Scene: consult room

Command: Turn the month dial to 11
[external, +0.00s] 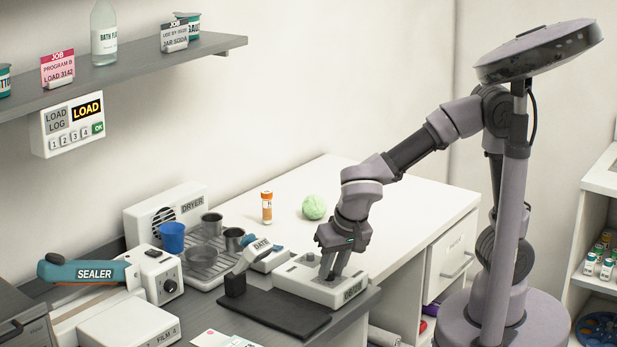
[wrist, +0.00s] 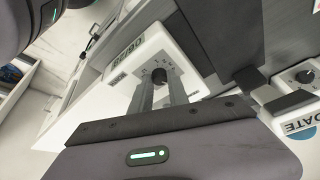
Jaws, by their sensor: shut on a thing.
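A white box (external: 325,293) with a dark front label, too small to read surely, stands at the near end of the counter. My gripper (external: 329,277) points down onto the top of this box. In the wrist view the fingers of my gripper (wrist: 160,88) reach to the knob and are shut on it. The fingertips hide part of the knob, and I cannot tell which number it points to.
A DATE stamp (external: 260,246) stands left of the box, by a black mat (external: 275,312). Behind are a rack with metal cups and a blue cup (external: 172,237), an orange vial (external: 267,207) and a green ball (external: 314,207). The white counter behind my gripper is mostly clear.

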